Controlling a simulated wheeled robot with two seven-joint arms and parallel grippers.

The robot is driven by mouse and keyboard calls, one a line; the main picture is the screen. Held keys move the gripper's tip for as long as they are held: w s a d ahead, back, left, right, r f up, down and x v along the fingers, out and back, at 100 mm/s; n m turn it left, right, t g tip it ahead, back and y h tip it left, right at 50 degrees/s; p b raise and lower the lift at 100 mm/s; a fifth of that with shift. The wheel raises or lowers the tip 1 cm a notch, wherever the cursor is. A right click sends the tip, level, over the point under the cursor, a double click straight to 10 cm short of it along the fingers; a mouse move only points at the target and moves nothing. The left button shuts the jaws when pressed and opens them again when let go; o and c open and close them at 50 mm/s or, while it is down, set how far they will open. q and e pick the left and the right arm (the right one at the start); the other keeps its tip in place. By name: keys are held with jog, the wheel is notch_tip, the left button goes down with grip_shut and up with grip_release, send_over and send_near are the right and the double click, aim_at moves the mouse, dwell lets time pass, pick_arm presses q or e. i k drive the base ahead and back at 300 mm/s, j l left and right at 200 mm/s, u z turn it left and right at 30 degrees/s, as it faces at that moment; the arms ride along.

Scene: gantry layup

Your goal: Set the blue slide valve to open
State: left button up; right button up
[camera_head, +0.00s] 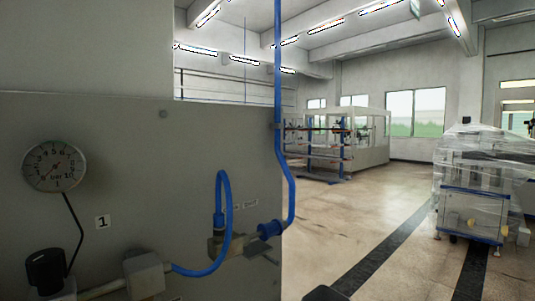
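The blue slide valve (270,229) is a small blue collar at the right edge of the grey panel, low in the head view. A blue pipe (278,90) runs down from the ceiling to the valve. Small labels (249,204) above it are too small to read, so I cannot tell its setting.
The grey panel (130,130) fills the left side. It carries a round gauge (54,166), a black knob (45,268), a grey box (147,275) and a "1" label (102,222). Open floor (350,220) lies to the right, with a wrapped machine (480,185) beyond.

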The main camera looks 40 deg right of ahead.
aim_at(273, 228)
jog(key=i+l, duration=0.15)
jog(key=l, duration=0.3)
jog(key=i+l, duration=0.1)
jog(key=l, duration=0.35)
jog(key=i+l, duration=0.15)
jog(key=l, duration=0.25)
jog(key=i+l, duration=0.1)
jog(key=l, duration=0.35)
jog(key=i+l+u, duration=0.1)
jog(key=l, duration=0.35)
